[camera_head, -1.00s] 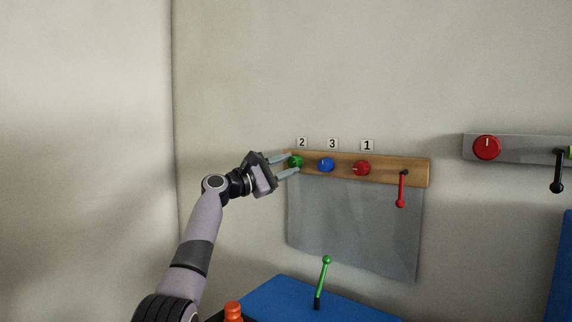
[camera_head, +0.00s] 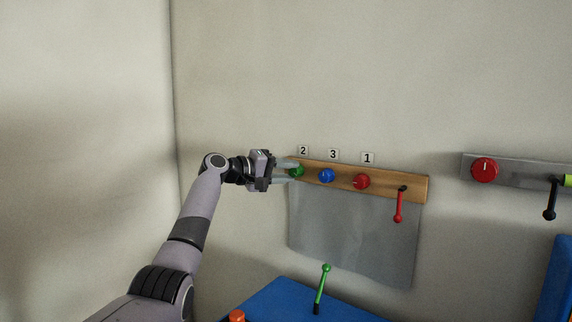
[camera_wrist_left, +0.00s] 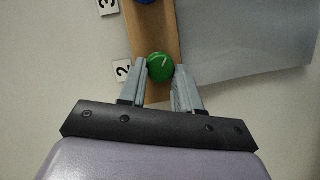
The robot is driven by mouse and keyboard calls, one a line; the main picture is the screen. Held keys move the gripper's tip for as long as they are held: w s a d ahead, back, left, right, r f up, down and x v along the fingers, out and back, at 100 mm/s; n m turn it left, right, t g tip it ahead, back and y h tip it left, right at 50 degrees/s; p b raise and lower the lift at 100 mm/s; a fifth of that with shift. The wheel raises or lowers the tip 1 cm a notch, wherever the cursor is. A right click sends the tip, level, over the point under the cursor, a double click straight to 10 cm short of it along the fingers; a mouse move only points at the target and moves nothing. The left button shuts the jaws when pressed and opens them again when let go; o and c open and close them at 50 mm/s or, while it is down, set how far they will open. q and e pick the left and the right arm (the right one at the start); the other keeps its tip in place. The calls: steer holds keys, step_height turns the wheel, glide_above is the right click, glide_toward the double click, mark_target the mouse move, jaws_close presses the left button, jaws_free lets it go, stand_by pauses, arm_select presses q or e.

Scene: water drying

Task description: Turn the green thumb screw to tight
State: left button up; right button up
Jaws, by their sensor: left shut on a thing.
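The green thumb screw (camera_head: 297,171) is a round knob with a white mark at the left end of a wooden board (camera_head: 340,178), under the label 2. In the left wrist view the green thumb screw (camera_wrist_left: 160,68) sits between the fingertips of my left gripper (camera_wrist_left: 160,75). In the head view my left gripper (camera_head: 292,171) reaches it from the left, its fingers above and below the knob, and is shut on it. The fingers partly cover the knob. My right gripper is not in view.
A blue knob (camera_head: 326,176), a red knob (camera_head: 361,182) and a red lever (camera_head: 398,206) are on the same board. A grey sheet (camera_head: 350,235) hangs below. A green lever (camera_head: 322,288) stands over a blue surface (camera_head: 270,302). A grey board with another red knob (camera_head: 484,170) is at right.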

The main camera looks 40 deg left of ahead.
arm_select(q)
steer(key=m+y+p, duration=0.3)
steer(key=m, duration=0.2)
steer(key=d+m+g+y+p, duration=0.1)
steer(key=m+y+p, duration=0.2)
steer(key=m, duration=0.2)
steer(key=m+g+y+p, duration=0.1)
steer(key=m+y+p, duration=0.1)
steer(key=m+p, duration=0.1)
steer(key=shift+w+d+r+m+y, duration=0.1)
steer(key=shift+d+r+m+y, duration=0.3)
steer(key=shift+m, duration=0.5)
steer(key=m+y, duration=0.2)
steer(key=m, duration=0.1)
steer(key=shift+d+f, duration=0.2)
steer(key=shift+f, duration=0.05)
steer(key=shift+f+m+t+y, duration=0.15)
steer(key=shift+m+t+y, duration=0.35)
steer(key=shift+m, duration=1)
